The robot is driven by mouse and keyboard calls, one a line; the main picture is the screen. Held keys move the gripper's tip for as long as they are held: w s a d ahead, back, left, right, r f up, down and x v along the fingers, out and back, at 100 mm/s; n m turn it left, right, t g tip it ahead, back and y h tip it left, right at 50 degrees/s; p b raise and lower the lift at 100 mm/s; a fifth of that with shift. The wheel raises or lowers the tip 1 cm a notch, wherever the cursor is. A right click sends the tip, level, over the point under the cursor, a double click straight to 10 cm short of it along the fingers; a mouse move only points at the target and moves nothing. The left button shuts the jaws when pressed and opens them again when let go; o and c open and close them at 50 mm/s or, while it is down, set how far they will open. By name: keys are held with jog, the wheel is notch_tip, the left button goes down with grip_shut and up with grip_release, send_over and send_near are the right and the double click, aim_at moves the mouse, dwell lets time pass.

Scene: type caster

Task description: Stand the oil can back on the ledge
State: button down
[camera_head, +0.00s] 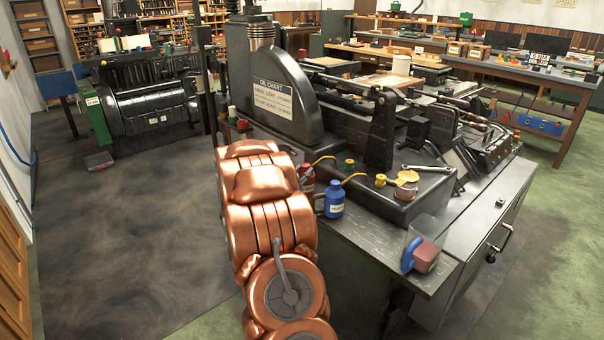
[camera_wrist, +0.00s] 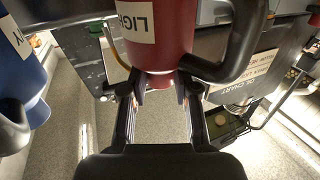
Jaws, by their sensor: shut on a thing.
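The red oil can (camera_head: 307,180) with a "LIGHT" label stands beside my arm in the head view, partly hidden by it. In the wrist view the red can (camera_wrist: 165,48) fills the top middle, with its dark handle to the right. My gripper (camera_wrist: 161,91) has one finger on each side of the can's narrower lower part in that view and is shut on it. In the head view my gripper is hidden behind my copper arm. The ledge (camera_head: 355,232) lies along the machine's front. I cannot tell whether the can's base touches it.
A blue oil can (camera_head: 334,200) stands close on the right of the red one; it also shows in the wrist view (camera_wrist: 22,75). A wrench (camera_head: 428,168), yellow-topped pots and a red-and-blue object (camera_head: 422,256) are further right. The oil chart plate (camera_head: 272,93) is behind.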

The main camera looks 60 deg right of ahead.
jog(key=shift+f, duration=0.1)
jog(key=c, duration=0.9)
grip_release()
jog(key=shift+o, duration=0.2)
jog(key=shift+a+r, duration=0.2)
jog(key=s+a+b, duration=0.1)
jog(key=a, duration=1)
jog(key=shift+s+a, duration=0.2)
jog(key=shift+a, duration=0.1)
